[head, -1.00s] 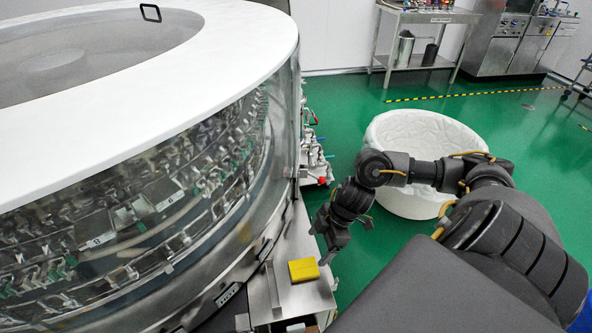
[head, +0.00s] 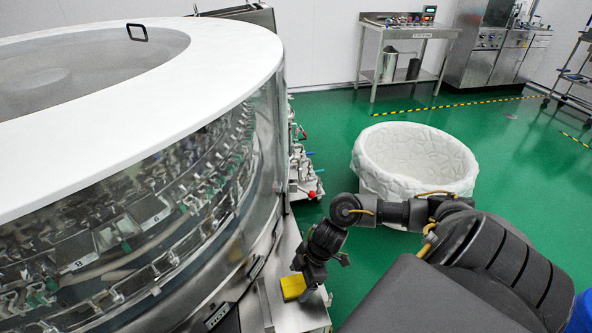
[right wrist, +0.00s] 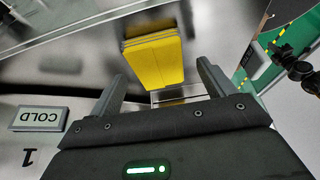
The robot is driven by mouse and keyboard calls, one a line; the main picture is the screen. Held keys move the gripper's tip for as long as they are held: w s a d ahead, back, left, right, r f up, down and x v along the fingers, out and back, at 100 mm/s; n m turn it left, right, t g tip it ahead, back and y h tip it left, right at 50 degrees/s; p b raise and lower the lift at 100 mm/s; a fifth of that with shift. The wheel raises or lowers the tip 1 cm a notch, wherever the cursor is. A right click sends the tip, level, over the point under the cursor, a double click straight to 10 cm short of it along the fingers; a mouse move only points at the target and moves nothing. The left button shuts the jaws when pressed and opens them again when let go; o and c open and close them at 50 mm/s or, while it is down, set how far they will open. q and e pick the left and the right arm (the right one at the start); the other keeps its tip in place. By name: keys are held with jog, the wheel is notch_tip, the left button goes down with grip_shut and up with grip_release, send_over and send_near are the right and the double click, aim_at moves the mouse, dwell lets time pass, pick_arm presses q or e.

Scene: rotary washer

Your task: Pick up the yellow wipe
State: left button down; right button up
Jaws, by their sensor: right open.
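The yellow wipe (head: 291,286) lies on a metal ledge beside the washer in the head view. It looks like a flat, layered block. My right gripper (head: 313,284) is right beside it, partly covering its right side. In the right wrist view the wipe (right wrist: 154,58) shows ahead of and between the two open fingers of my right gripper (right wrist: 160,76). Nothing is between the fingertips, and I cannot tell the exact gap to the wipe. My left gripper is not in view.
The round washer (head: 262,140) with its white top and clear wall stands close on the left. The metal ledge (head: 290,318) is narrow. A white basket (head: 415,180) stands on the green floor beyond my right arm. A steel table (head: 410,30) is at the back.

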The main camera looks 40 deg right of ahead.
jog(key=shift+x, duration=0.8)
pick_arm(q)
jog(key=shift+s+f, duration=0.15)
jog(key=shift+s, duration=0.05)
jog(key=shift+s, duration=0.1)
pick_arm(e)
jog(key=shift+c, duration=0.3)
jog(key=shift+c, duration=1.3)
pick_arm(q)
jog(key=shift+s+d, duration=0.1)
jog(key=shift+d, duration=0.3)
pick_arm(e)
jog(key=c, duration=0.8)
